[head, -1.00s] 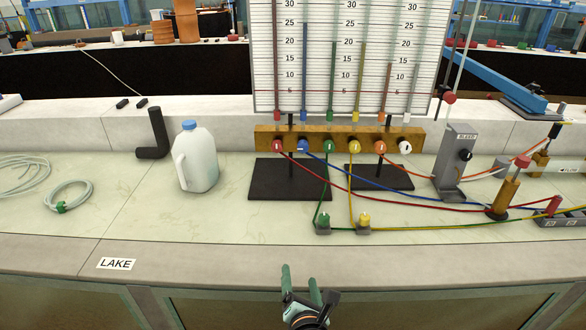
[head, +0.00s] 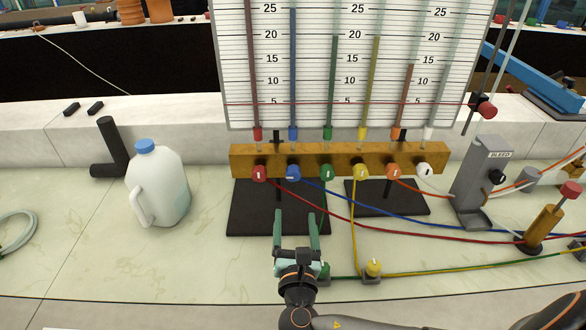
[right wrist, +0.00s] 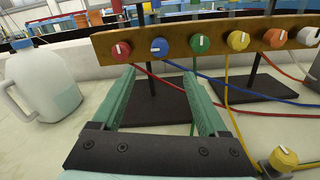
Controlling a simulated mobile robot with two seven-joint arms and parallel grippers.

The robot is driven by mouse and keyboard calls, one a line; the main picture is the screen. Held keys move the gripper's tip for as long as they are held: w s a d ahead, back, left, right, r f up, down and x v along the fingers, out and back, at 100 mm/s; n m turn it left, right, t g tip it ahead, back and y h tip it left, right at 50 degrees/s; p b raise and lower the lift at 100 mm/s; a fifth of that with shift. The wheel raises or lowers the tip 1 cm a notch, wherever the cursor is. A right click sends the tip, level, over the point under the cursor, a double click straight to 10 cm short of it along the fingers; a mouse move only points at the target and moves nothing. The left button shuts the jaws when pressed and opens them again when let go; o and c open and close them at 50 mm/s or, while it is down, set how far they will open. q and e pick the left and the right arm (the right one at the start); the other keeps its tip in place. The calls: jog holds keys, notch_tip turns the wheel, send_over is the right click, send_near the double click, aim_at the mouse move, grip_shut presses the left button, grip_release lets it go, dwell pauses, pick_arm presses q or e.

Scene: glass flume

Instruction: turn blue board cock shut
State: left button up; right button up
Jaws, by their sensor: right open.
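The blue cock (head: 293,172) is a round knob on the wooden board (head: 240,160), between the red cock (head: 259,173) and the green cock (head: 327,173). In the right wrist view the blue cock (right wrist: 159,47) has a white mark that looks roughly level. My right gripper (head: 296,218) is open and empty. Its green fingers point at the board, short of the blue cock and below it in the head view. In the right wrist view the blue cock shows beyond and between the fingertips (right wrist: 160,75). My left gripper is not in view.
A white jug (head: 160,185) stands left of the board. Red and blue tubes run right from the cocks. A small yellow valve (head: 373,267) and a partly hidden green one (head: 323,271) sit right of my gripper. A grey bleed stand (head: 478,185) is farther right.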

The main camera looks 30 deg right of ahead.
aim_at(293, 177)
jog(key=x, duration=1.2)
jog(key=shift+w+d, duration=0.1)
jog(key=shift+w, duration=0.15)
jog(key=shift+c, duration=0.3)
grip_shut()
